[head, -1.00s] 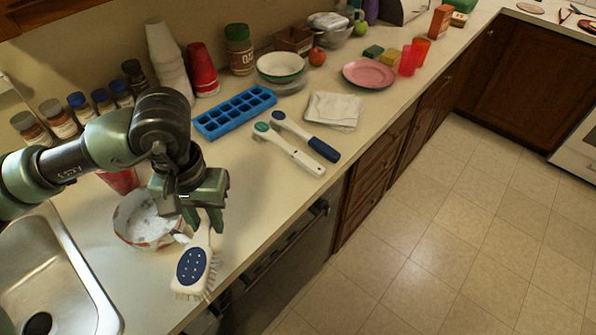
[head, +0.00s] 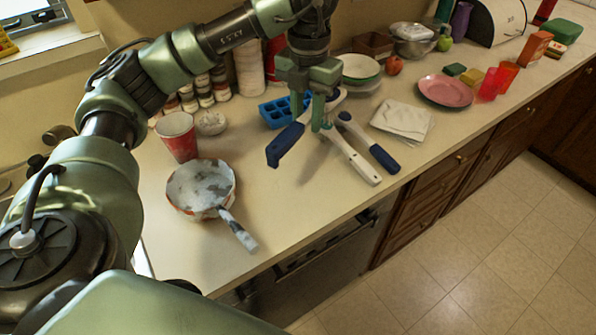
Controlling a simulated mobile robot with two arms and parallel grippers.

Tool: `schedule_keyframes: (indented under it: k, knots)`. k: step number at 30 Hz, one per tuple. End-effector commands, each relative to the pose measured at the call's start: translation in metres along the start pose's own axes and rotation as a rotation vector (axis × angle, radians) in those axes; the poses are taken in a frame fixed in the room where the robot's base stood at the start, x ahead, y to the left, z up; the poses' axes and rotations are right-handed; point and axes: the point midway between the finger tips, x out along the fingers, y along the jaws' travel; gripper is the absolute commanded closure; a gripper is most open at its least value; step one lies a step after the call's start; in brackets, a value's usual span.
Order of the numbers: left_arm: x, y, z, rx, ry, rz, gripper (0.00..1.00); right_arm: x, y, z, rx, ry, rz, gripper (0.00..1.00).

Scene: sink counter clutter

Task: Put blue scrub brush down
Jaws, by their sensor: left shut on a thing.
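My left gripper (head: 312,122) is shut on the blue scrub brush (head: 286,146). The brush's dark blue handle end points toward the lower left, and a white part shows behind the fingers. The gripper is over the counter (head: 290,205), beside two other brushes lying there. One has a white handle (head: 355,163), the other a dark blue handle (head: 383,158). I cannot tell whether the held brush touches the counter. My right gripper is not in view.
A blue ice tray (head: 272,113) is just behind the held brush. A pan (head: 190,186) and a red cup (head: 177,137) stand to the left. A folded cloth (head: 403,117) lies right. Bare counter shows in front, up to the edge.

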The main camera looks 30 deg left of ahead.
Motion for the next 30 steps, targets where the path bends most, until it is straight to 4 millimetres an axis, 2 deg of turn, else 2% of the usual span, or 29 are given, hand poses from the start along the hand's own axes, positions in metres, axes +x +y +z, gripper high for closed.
schedule_keyframes:
  k: [3, 9, 12, 16, 20, 27, 30]
  knots:
    - [-0.011, 0.012, 0.011, -0.391, -0.003, -0.001, 1.00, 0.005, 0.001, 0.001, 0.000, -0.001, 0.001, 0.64]
    - [-0.027, 0.027, 0.022, -0.904, -0.002, 0.001, 1.00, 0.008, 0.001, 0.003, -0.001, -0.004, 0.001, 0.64]
    - [-0.032, 0.031, 0.024, -1.057, -0.002, 0.002, 1.00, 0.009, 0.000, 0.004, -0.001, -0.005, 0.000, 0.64]
    - [-0.029, 0.034, 0.025, -1.153, 0.000, 0.004, 1.00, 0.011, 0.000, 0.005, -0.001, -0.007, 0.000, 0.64]
    - [-0.004, 0.034, 0.025, -1.172, 0.005, 0.007, 1.00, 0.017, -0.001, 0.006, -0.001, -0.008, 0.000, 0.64]
    - [0.061, 0.033, 0.024, -1.169, 0.007, 0.006, 1.00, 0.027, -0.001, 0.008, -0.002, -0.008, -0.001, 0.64]
    - [0.081, 0.035, 0.024, -1.169, 0.003, 0.009, 1.00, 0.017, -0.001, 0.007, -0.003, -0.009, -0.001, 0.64]
